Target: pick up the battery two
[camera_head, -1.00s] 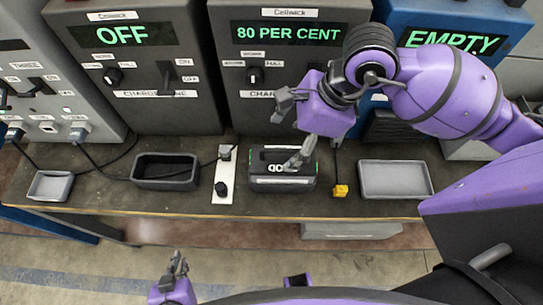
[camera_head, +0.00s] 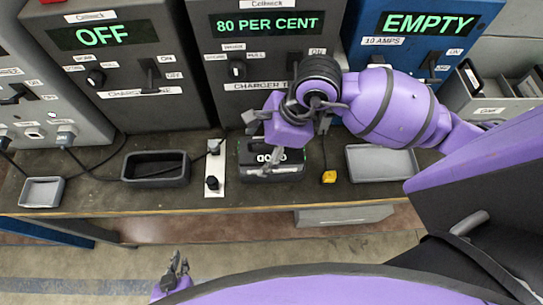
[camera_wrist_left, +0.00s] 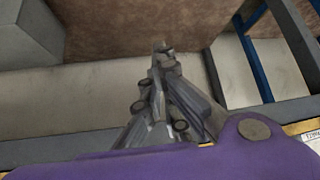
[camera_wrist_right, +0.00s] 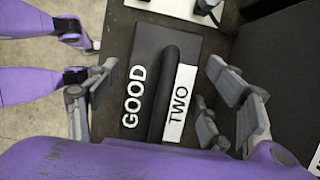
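Battery two (camera_head: 272,172) is a dark box with a raised handle, standing on the bench below the charger that reads 80 PER CENT. In the right wrist view the battery (camera_wrist_right: 150,95) shows the labels GOOD and TWO. My right gripper (camera_head: 262,145) is above the battery. Its fingers (camera_wrist_right: 165,105) are spread wide, one side on each side of the battery, with nothing held. My left gripper (camera_head: 175,268) is low in front of the bench, away from the battery. In the left wrist view its fingers (camera_wrist_left: 163,95) look close together and hold nothing visible.
On the bench (camera_head: 100,205) stand a dark empty tray (camera_head: 155,180), a white strip with black knobs (camera_head: 213,190), a yellow plug (camera_head: 328,177) and grey trays at left (camera_head: 42,205) and right (camera_head: 382,178). Charger cabinets (camera_head: 120,105) line the back.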

